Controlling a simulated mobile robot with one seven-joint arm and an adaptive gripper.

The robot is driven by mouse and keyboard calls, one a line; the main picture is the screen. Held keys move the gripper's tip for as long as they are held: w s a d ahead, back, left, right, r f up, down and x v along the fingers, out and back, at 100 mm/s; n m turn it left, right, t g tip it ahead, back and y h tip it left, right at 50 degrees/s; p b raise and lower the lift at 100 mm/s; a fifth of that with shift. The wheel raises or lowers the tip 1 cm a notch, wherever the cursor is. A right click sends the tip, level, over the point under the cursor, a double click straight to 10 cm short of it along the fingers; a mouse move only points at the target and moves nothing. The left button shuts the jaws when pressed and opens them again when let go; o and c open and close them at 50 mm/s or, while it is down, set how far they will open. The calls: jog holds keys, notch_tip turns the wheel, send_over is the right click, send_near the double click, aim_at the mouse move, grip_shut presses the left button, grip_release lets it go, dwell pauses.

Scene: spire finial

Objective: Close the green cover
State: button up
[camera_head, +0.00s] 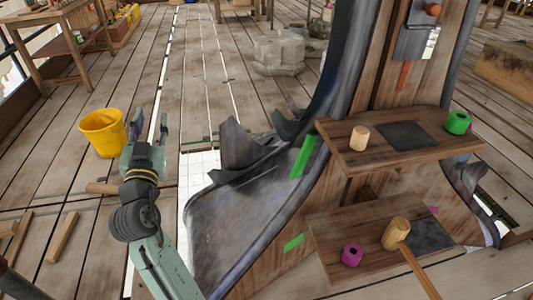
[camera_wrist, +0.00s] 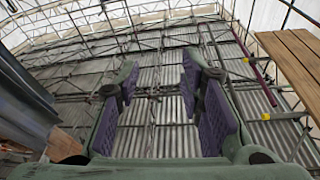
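Two flat bright green pieces show on the spire in the head view. The upper green strip (camera_head: 303,157) lies tilted along the spire's grey edge, left of the upper shelf. The lower green patch (camera_head: 293,242) is on the wooden side, left of the lower shelf. I cannot tell which is the green cover or whether it is hinged. My gripper (camera_head: 149,122) is raised left of the spire, well apart from both pieces. In the wrist view my gripper (camera_wrist: 158,72) is open and empty, its purple-padded fingers spread. No green piece shows there.
The upper shelf (camera_head: 350,162) holds a wooden cylinder (camera_head: 359,138) and a green ring (camera_head: 458,122). The lower shelf (camera_head: 325,230) holds a magenta ring (camera_head: 352,254) and a mallet (camera_head: 397,232). A yellow bucket (camera_head: 102,133) stands left of my gripper. Dark torn sheeting (camera_head: 240,145) juts from the spire.

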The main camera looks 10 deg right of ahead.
jog(key=d+f+m+g+h, duration=0.5)
jog(key=d+f+h, duration=0.45)
jog(key=d, duration=0.65)
jog(key=m+g+h, duration=0.4)
jog(key=g, duration=0.1)
send_near(299, 158)
jog(key=p+x, duration=0.2)
jog(key=x, duration=0.7)
jog(key=shift+w+d+p, duration=0.1)
jog(key=shift+d+p, duration=0.05)
jog(key=shift+p, duration=0.25)
jog(key=shift+x, duration=0.8)
jog(key=shift+f, duration=0.1)
jog(key=shift+c, duration=0.2)
grip_shut()
